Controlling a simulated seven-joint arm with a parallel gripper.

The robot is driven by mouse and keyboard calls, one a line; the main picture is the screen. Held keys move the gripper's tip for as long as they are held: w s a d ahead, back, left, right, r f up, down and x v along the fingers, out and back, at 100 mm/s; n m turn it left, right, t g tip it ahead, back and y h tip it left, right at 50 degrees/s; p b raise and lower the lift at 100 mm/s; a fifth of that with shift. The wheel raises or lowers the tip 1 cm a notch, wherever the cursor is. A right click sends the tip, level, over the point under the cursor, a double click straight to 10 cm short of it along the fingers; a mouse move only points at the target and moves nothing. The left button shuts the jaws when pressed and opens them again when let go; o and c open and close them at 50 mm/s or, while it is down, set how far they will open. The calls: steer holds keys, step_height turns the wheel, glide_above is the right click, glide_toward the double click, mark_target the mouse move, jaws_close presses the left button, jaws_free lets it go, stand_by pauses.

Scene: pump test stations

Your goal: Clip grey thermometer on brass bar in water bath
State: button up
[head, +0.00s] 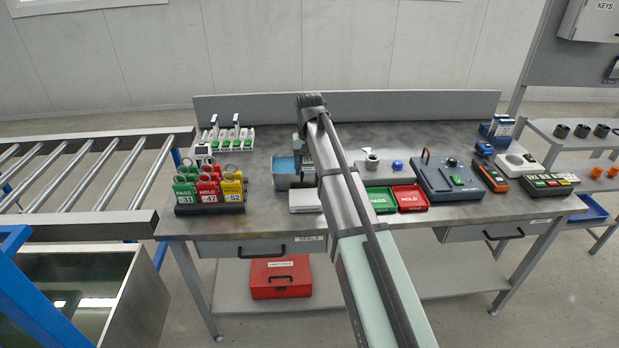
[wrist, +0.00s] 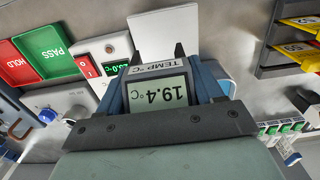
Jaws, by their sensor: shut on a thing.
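My gripper (wrist: 172,88) is shut on the grey thermometer (wrist: 157,92). The thermometer's display faces the wrist camera and reads 19.4 °C upside down, under a "TEMP °C" label. In the head view, my gripper (head: 303,148) is over the right side of the water bath (head: 283,181), which holds blue water. In the wrist view, part of the blue water shows beside the right finger. The bath's red switch and green readout (wrist: 117,68) show left of the thermometer. I cannot make out the brass bar or the thermometer's lower end; the gripper and thermometer cover that area.
Green and red trays (head: 409,198) lie to the right. A rack of coloured tags (head: 210,209) stands left. A rack with green-marked clips (head: 228,138) stands behind left. My arm hides the table's middle.

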step_height(320, 180, up, 2)
steer(key=shift+a+r, duration=0.1)
steer(key=shift+a, duration=0.05)
steer(key=w+a, duration=0.4)
steer(key=w, duration=0.9)
steer(key=shift+w+f, duration=0.1)
steer(key=shift+f, duration=5.35)
steer(key=shift+f, duration=0.15)
steer(key=o, duration=1.3)
